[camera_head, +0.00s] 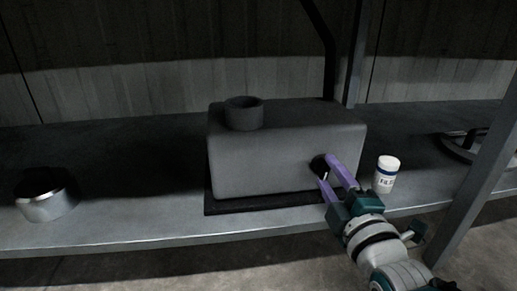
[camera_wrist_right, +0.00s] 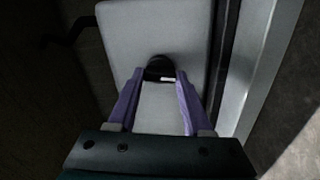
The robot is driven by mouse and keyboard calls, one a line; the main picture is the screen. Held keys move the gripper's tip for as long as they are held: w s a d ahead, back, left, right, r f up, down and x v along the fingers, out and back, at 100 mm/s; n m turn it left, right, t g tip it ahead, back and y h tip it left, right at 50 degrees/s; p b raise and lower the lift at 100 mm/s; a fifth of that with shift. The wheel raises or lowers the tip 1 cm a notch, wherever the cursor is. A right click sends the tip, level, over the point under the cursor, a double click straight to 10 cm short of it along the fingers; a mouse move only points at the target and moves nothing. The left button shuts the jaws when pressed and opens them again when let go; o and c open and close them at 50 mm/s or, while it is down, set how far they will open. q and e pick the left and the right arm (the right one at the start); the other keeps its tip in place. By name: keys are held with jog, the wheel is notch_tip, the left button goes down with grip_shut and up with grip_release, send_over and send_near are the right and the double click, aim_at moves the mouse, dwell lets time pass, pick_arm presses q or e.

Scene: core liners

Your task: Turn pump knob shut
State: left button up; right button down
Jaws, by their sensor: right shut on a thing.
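The pump is a grey box-shaped body (camera_head: 265,155) with a short round pipe stub (camera_head: 243,114) on top. It sits on a dark base plate on the shelf. A small black knob (camera_head: 318,165) with a pale mark is on its front face, near the right end. My right gripper (camera_head: 326,169) has its purple fingers around the knob, shut on it. In the right wrist view, the knob (camera_wrist_right: 159,68) sits between the two fingertips, with a white mark on its lower part. My left gripper is not in view.
A white bottle with a blue label (camera_head: 386,174) stands just right of my right gripper. A shiny metal cylinder (camera_head: 47,196) stands at the far left. A ring-shaped object (camera_head: 461,147) lies at the right. A metal post (camera_head: 485,185) rises in front at the right.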

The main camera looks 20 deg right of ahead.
jog(key=shift+n, duration=1)
jog(key=shift+c, duration=1.6)
grip_release()
jog(key=shift+s+a+r+p, duration=0.1)
jog(key=shift+s+r+p, duration=0.05)
jog(key=shift+s+p, duration=0.3)
jog(key=p+v, duration=0.3)
jog(key=v, duration=0.6)
jog(key=shift+p, duration=0.3)
